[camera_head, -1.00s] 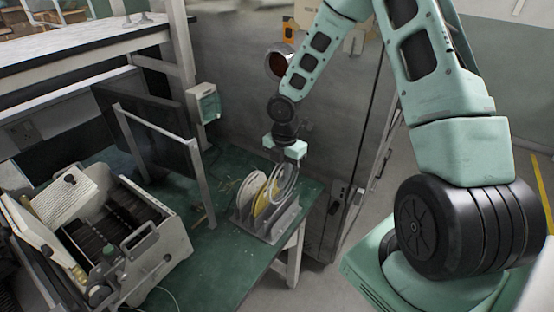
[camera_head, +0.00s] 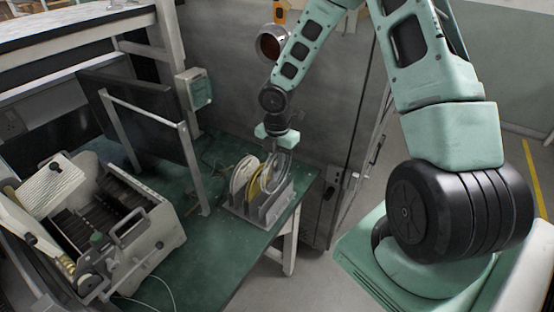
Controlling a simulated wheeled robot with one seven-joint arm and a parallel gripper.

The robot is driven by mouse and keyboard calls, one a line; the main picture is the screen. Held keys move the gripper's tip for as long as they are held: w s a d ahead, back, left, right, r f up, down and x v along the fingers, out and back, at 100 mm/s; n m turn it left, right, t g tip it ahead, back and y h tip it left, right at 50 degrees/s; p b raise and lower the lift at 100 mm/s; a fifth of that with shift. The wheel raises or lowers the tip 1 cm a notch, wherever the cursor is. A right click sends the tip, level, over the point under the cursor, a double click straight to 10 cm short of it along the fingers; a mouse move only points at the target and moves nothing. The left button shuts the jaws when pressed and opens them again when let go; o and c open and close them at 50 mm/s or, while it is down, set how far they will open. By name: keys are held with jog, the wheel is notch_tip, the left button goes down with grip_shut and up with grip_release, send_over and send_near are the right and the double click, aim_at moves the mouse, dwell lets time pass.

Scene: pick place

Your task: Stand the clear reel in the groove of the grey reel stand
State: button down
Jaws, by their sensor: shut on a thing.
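The grey reel stand (camera_head: 262,216) is on the green table near its right edge. A whitish reel (camera_head: 241,177) and a yellow reel (camera_head: 255,186) stand upright in it. The clear reel (camera_head: 281,176) is upright at the right side of the stand, beside the yellow reel. My gripper (camera_head: 277,152) is above the stand, shut on the top of the clear reel. The lower rim of the clear reel is behind or between the stand's walls; I cannot tell whether it rests in the groove.
A beige open case (camera_head: 150,225) is at the left of the table (camera_head: 215,262). A dark panel in a metal frame (camera_head: 150,135) stands behind it. A grey cabinet wall (camera_head: 330,110) is close behind the stand. The front middle of the table is clear.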

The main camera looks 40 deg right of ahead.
aim_at(277, 180)
jog(key=shift+f+b, duration=1.1)
jog(key=shift+f, duration=0.7)
jog(key=shift+f, duration=0.2)
jog(key=shift+f+b, duration=1.1)
jog(key=shift+f, duration=0.2)
jog(key=shift+f, duration=0.25)
jog(key=shift+f+b, duration=0.55)
jog(key=shift+f, duration=0.1)
jog(key=c, duration=1)
grip_release()
jog(key=shift+c, duration=0.2)
